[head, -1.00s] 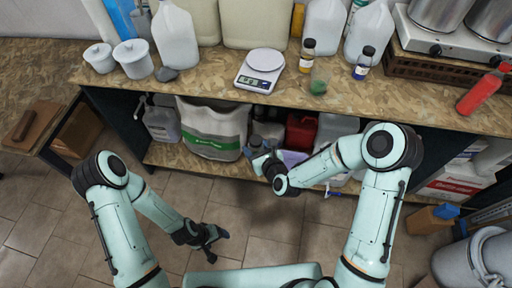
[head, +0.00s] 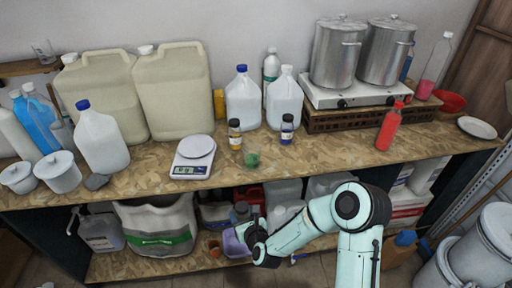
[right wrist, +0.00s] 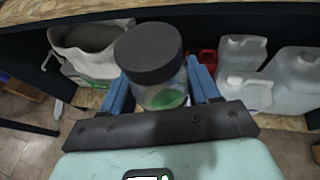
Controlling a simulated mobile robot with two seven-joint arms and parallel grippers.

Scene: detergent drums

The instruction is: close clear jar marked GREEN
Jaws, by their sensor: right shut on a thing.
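A clear jar (right wrist: 165,92) with a wide black lid (right wrist: 149,53) is between the blue fingers of my right gripper (right wrist: 160,88) in the right wrist view. Green shows low in the jar. The lid sits on top; I cannot tell how tightly. In the head view my right gripper (head: 254,236) is below the counter's front edge, and the held jar is small and unclear there. My left gripper is out of view.
The counter (head: 330,155) holds a scale (head: 195,152), two small dark-capped bottles (head: 235,134), a red bottle (head: 389,128) and several jugs. Its front strip is mostly clear. The shelf below holds a white bag (head: 158,222) and jugs close to my right gripper.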

